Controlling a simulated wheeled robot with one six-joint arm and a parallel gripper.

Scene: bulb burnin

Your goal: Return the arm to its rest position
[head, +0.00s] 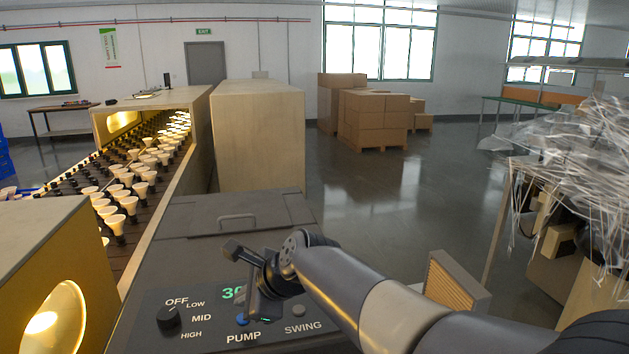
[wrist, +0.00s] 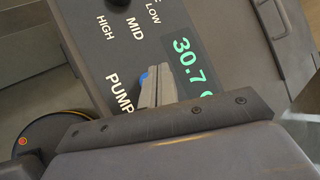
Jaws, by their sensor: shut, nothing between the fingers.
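My gripper (head: 252,308) is over the dark control panel, fingers pointing down near the blue PUMP button (head: 242,320). In the wrist view its fingers (wrist: 155,82) are together and empty, with part of the blue button (wrist: 144,76) showing beside them. I cannot tell whether they touch it. My arm (head: 335,282) reaches in from the lower right, bent at the wrist above the panel. The green display (wrist: 186,62) reads 30.7 and is partly hidden by the gripper in the head view.
The panel has a black knob (head: 170,317) and a SWING button (head: 298,311). A bulb-filled conveyor (head: 150,225) runs at left beside a wooden box (head: 258,140). A table with clear wrapping (head: 590,150) stands at right. Open floor (head: 400,215) lies between, with stacked cartons (head: 372,122) behind.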

